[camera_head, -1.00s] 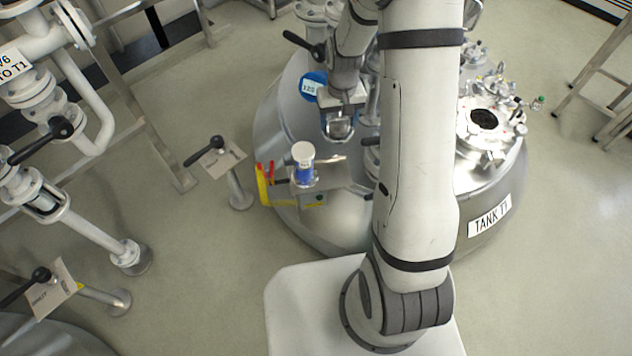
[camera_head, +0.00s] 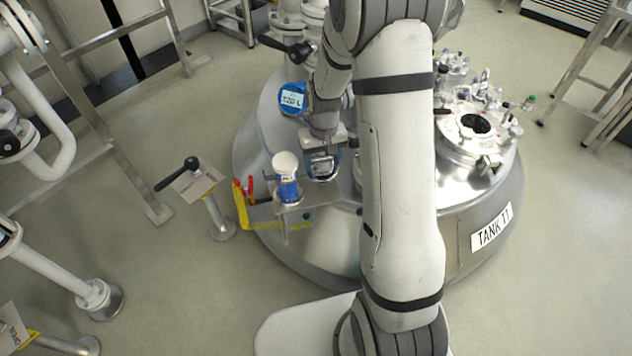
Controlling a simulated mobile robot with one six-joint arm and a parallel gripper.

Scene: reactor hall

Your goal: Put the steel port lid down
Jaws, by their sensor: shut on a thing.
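My gripper (camera_head: 322,168) hangs from my arm over the front left of the tank top, just right of a blue jar. It is shut on a shiny steel piece, which I take to be the steel port lid (camera_head: 323,176); the fingers hide much of it. The lid is at the right end of a small steel shelf (camera_head: 300,207) on the tank's side. I cannot tell whether it touches the shelf. The round port (camera_head: 479,124) on the tank's right side shows a dark opening.
The blue jar with a white cap (camera_head: 287,178) stands on the shelf, close beside my gripper. Red and yellow tools (camera_head: 244,200) hang at the shelf's left end. A black-handled valve (camera_head: 192,172) stands further left. A blue round gauge (camera_head: 293,99) is behind my gripper.

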